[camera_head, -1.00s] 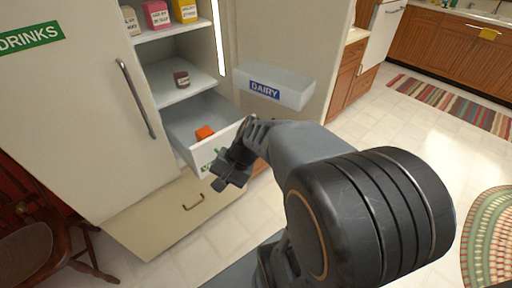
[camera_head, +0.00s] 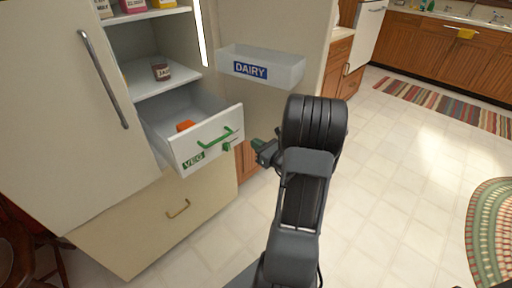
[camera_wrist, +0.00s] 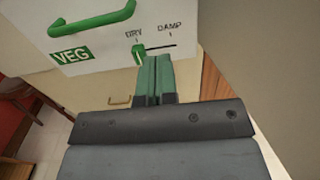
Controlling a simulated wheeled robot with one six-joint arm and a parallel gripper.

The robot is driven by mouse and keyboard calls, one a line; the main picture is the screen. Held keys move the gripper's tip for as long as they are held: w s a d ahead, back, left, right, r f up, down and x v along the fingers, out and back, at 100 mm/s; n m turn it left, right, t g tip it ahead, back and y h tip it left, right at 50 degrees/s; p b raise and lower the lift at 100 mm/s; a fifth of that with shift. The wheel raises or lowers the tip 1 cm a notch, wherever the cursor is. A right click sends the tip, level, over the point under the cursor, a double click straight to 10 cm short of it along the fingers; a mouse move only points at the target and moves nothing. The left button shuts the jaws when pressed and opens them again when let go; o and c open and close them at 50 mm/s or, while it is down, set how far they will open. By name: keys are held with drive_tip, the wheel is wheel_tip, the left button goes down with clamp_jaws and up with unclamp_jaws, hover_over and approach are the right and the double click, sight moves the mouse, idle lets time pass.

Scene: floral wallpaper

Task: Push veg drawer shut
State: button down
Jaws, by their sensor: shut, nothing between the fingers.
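The veg drawer (camera_head: 206,143) is pulled out of the open fridge, with a green handle (camera_head: 215,138) and a green VEG label on its white front. An orange item (camera_head: 185,126) lies inside it. My gripper (camera_head: 259,147) is shut and empty, just right of the drawer front in the head view. In the wrist view the shut green fingers (camera_wrist: 155,62) point at the lower right part of the drawer front (camera_wrist: 105,45), by a small green slider (camera_wrist: 138,54) marked DRY and DAMP. I cannot tell whether the fingertips touch it.
The open fridge door at the right carries a clear DAIRY bin (camera_head: 262,68) above my gripper. A jar (camera_head: 161,72) stands on the shelf over the drawer. A closed lower drawer with a brass handle (camera_head: 178,208) is below.

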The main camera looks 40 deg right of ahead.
sight(233, 129)
drive_tip(key=w, duration=0.3)
drive_tip(key=w+a, duration=0.1)
drive_tip(key=w, duration=0.6)
drive_tip(key=shift+w+a+b, duration=0.15)
drive_tip(key=shift+b, duration=0.2)
